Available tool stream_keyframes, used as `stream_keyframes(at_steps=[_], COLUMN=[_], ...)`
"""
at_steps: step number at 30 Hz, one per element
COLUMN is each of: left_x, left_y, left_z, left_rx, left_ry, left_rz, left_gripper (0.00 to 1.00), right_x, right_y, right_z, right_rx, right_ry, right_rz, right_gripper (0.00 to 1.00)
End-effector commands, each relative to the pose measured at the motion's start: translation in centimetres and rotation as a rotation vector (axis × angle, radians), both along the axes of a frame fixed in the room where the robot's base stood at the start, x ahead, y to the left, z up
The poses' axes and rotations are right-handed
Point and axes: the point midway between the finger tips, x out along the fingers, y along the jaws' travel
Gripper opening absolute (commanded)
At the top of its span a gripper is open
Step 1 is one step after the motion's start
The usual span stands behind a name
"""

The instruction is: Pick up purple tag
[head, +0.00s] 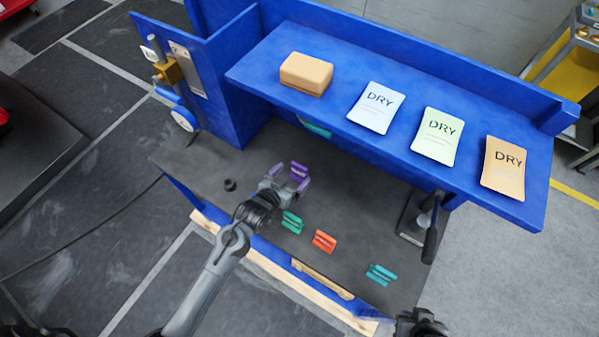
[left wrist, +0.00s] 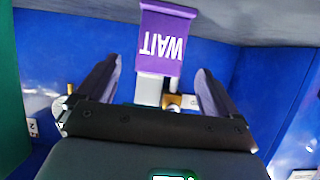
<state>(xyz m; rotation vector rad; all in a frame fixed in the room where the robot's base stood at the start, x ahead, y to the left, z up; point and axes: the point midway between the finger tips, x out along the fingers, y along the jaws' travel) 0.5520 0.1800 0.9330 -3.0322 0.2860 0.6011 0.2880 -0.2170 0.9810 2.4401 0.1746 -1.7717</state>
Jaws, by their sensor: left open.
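The purple tag (head: 299,170) is over the dark bench top in the head view, at the tip of my left gripper (head: 289,178). In the left wrist view the purple tag (left wrist: 163,40) shows the word WAIT upside down. It lies between the lines of the two fingers of my left gripper (left wrist: 158,72), mostly beyond their tips, with a visible gap on each side. The left gripper is open and not closed on it. Part of my right gripper (head: 421,323) shows at the bottom edge of the head view; its fingers cannot be made out.
Green (head: 292,222), orange (head: 324,241) and teal (head: 382,274) tags lie on the bench. A blue shelf (head: 262,72) overhangs its back, with a tan block (head: 306,74) and DRY packets. A black lever (head: 431,240) stands right; a brass valve (head: 172,72) is at upper left.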

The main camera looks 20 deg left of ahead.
Motion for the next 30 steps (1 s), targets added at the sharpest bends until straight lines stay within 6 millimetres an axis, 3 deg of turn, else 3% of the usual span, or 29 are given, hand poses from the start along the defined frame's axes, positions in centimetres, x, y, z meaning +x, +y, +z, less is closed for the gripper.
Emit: stream_keyframes(at_steps=[13,23,30], left_x=[4.2,4.7,4.7], left_y=[-0.8,-0.9,-0.9], left_z=[-1.8,-2.1,-2.1], left_rx=[0.000,0.000,0.000], left_ry=[0.001,0.001,0.001], left_rz=[0.000,0.000,0.000], left_gripper=[0.94,0.94,0.60], right_x=[0.0,0.0,0.0], right_y=[-0.3,-0.1,0.0], right_z=[-0.3,-0.3,-0.3], right_rx=[-0.011,-0.004,0.000], right_ry=[0.000,0.001,0.002], right_rz=[0.006,0.001,-0.002], right_gripper=[0.00,0.00,0.00])
